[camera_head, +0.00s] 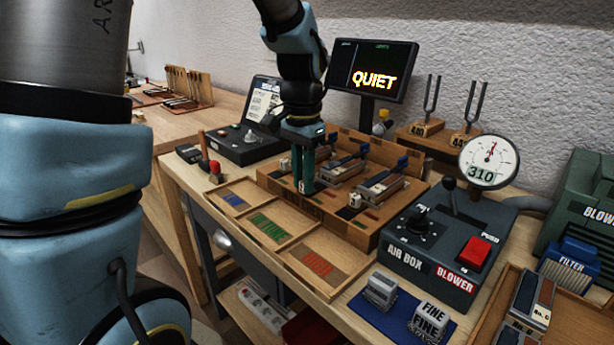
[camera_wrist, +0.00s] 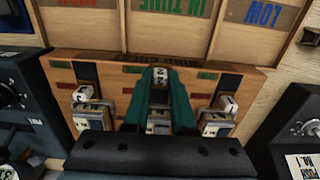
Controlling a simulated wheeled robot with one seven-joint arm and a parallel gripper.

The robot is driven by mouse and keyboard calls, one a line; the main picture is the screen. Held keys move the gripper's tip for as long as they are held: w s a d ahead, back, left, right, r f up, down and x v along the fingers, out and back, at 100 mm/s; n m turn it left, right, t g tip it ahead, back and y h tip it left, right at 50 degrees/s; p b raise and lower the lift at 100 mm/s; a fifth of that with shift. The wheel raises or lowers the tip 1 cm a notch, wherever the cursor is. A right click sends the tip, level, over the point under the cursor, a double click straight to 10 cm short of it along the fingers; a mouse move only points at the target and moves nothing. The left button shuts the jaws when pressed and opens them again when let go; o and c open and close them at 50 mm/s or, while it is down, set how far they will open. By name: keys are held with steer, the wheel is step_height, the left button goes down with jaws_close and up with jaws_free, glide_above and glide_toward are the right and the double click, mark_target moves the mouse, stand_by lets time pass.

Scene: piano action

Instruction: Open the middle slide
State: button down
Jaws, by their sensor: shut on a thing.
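A wooden tray block (camera_head: 385,222) holds three metal slides side by side, each with a dark blue far end. The middle slide (camera_head: 345,168) is partly hidden by my gripper. My gripper (camera_head: 303,188) reaches down with green fingers at its front end. In the wrist view, my gripper (camera_wrist: 158,75) is shut on a small light block with dark marks (camera_wrist: 158,74), in line with the middle slide. The outer slides show white front knobs (camera_wrist: 83,93) and (camera_wrist: 228,103), and one also shows in the head view (camera_head: 355,200).
Flat colour-marked trays (camera_head: 318,262) lie in front of the block. A dark air box (camera_head: 445,250) with a red blower button stands at right. A gauge (camera_head: 488,162), a monitor (camera_head: 372,68) reading QUIET and tuning forks (camera_head: 432,95) stand behind.

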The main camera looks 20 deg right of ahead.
steer(key=c, duration=0.7)
jaws_free()
steer(key=shift+a, duration=0.15)
step_height(320, 180, up, 11)
steer(key=shift+f, duration=0.1)
steer(key=a+f+n+p, duration=0.1)
steer(key=a+f+n, duration=0.2)
steer(key=a, duration=0.4)
steer(key=s+a+f+n+t+p, duration=0.1)
steer(key=a+f+n, duration=0.2)
steer(key=a, duration=0.5)
steer(key=s+a+f+n+p, duration=0.1)
steer(key=a+f+n+p, duration=0.1)
steer(key=a+f+n, duration=0.2)
steer(key=shift+s+a+n+t, duration=0.15)
steer(key=shift+a+n, duration=0.25)
steer(key=shift+a, duration=0.45)
steer(key=shift+a+n+t, duration=0.15)
steer(key=shift+a+n, duration=0.25)
steer(key=shift+a, duration=0.45)
